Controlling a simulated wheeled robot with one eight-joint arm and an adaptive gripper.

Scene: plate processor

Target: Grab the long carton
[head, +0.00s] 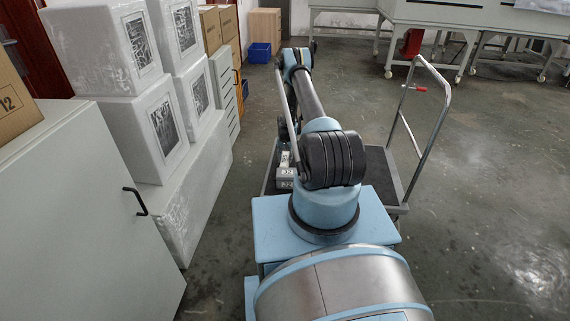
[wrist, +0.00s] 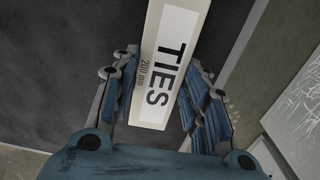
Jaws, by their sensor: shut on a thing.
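The long carton (wrist: 180,22) is pale with a white label reading "TIES 200 mm". It runs from the top edge of the wrist view down between the fingers of my gripper (wrist: 158,72). The gripper is shut on it, with one blue-padded finger on each side. The carton's far end is cut off by the top of the view.
A trolley with a dark deck (head: 377,168) and a metal handle (head: 434,124) stands under my arm. White foam boxes (head: 104,47) and a grey cabinet (head: 85,215) line the left. Floor is open to the right.

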